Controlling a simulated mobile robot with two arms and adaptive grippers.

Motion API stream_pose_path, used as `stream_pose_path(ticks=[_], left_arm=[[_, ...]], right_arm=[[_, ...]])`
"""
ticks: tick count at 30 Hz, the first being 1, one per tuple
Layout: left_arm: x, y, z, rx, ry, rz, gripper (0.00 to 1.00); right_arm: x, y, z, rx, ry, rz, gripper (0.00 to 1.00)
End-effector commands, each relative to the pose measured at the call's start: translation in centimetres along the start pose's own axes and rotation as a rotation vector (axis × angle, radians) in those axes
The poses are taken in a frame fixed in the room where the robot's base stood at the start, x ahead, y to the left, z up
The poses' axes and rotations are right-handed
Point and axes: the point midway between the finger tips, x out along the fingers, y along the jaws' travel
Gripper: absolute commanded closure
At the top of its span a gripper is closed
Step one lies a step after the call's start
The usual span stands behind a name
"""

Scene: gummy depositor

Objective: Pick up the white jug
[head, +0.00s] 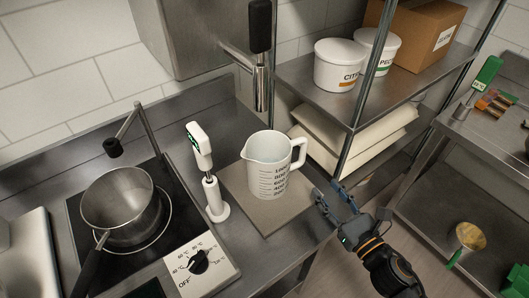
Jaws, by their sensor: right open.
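The white jug (268,168) stands upright on a grey square plate (240,200) on the steel counter in the head view. It has dark measuring marks on its front, and its handle (299,152) points to the right. My right gripper (333,199) is open and empty, to the lower right of the jug and apart from it. Its fingers point up and left toward the jug. My left gripper is not clearly seen in this view.
A white stick device (209,172) on a stand is left of the jug. A steel pot (121,205) sits on the hob with a control dial (198,261). A shelf post (362,93) rises behind the jug's right side, with tubs (340,66) and a cardboard box (420,32) above.

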Motion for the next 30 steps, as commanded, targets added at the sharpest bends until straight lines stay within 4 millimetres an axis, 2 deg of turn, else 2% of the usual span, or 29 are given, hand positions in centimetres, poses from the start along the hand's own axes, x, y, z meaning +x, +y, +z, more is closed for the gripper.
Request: stream_pose_path(ticks=[5, 13, 17, 23, 30], left_arm=[[-0.7, 0.1, 0.8, -0.001, -0.012, 0.002, 0.34], [-2.5, 0.9, 2.8, -0.002, -0.044, 0.011, 0.34], [-2.8, 0.9, 2.5, -0.002, -0.042, 0.011, 0.34], [-3.2, 0.7, 1.0, -0.002, -0.02, 0.009, 0.34], [-4.6, 0.6, 0.4, -0.001, -0.012, 0.008, 0.34]], right_arm=[[1.3, 0.0, 0.3, -0.004, -0.003, 0.001, 0.57], [6.6, -0.1, 0.4, -0.001, -0.003, 0.0, 0.57], [8.1, -0.1, 0.2, -0.002, -0.001, 0.0, 0.57], [9.4, -0.3, 0.1, -0.001, -0.001, -0.001, 0.57], [12.6, -0.8, -0.1, -0.001, -0.001, 0.0, 0.57]])
